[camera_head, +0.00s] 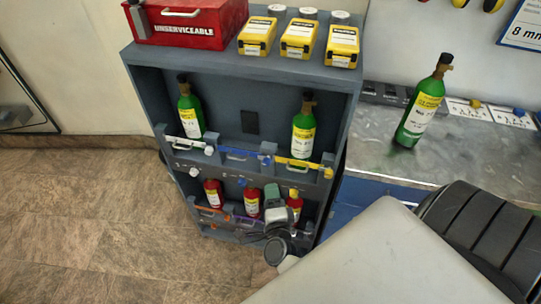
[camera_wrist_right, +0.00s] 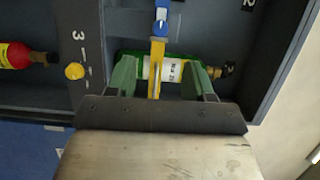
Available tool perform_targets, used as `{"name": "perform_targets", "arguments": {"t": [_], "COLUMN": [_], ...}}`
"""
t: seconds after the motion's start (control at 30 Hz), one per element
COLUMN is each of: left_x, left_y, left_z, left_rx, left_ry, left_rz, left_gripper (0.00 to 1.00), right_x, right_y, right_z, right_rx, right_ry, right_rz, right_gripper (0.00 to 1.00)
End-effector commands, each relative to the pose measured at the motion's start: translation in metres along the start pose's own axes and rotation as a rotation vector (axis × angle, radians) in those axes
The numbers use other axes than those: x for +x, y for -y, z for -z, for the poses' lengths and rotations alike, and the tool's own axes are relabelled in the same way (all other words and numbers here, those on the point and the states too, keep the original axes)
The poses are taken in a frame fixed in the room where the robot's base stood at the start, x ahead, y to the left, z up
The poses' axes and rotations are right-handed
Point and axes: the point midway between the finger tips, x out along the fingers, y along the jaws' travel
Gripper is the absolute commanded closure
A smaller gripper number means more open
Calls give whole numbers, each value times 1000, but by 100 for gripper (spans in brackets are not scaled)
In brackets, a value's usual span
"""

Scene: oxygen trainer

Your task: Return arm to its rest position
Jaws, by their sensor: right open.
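My right gripper (camera_head: 272,197) is in front of the lower row of the dark grey rack (camera_head: 222,88). In the right wrist view, its two green fingers (camera_wrist_right: 160,78) are spread apart with nothing gripped. A yellow strap (camera_wrist_right: 156,66) runs between them in that view. A green bottle (camera_wrist_right: 165,68) with a white and yellow label is behind the strap, partly hidden by the fingers. The head view shows this green bottle (camera_head: 303,137) upright in the upper row at right, with the yellow strap (camera_head: 304,166) across its lower part. My left gripper is not in view.
Another green bottle (camera_head: 190,112) stands at upper left in the rack. Red bottles (camera_head: 213,194) fill the lower row. A red box (camera_head: 187,22) and yellow cases (camera_head: 299,38) sit on top. A green bottle (camera_head: 421,108) stands on the right counter. The floor at left is clear.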

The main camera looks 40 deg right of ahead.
Motion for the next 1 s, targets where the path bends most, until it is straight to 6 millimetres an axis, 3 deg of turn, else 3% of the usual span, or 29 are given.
{"name": "perform_targets", "arguments": {"t": [0.47, 0.57, 0.67, 0.77, 0.87, 1.0], "left_x": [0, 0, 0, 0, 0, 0], "left_y": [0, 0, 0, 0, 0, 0], "left_z": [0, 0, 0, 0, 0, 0], "left_rx": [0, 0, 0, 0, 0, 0], "left_ry": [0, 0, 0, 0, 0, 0], "left_rz": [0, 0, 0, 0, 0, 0], "left_gripper": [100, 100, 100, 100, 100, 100], "right_x": [0, -3, -15, -41, -82, -152], "right_y": [0, -11, -46, -104, -169, -249], "right_z": [0, -5, -19, -34, -39, -22], "right_rx": [-1, -44, -185, -419, -686, -1033], "right_ry": [1, 30, 129, 301, 513, 821], "right_rz": [-1, -23, -92, -200, -314, -452], "right_gripper": [48, 48, 48, 48, 48, 48]}}
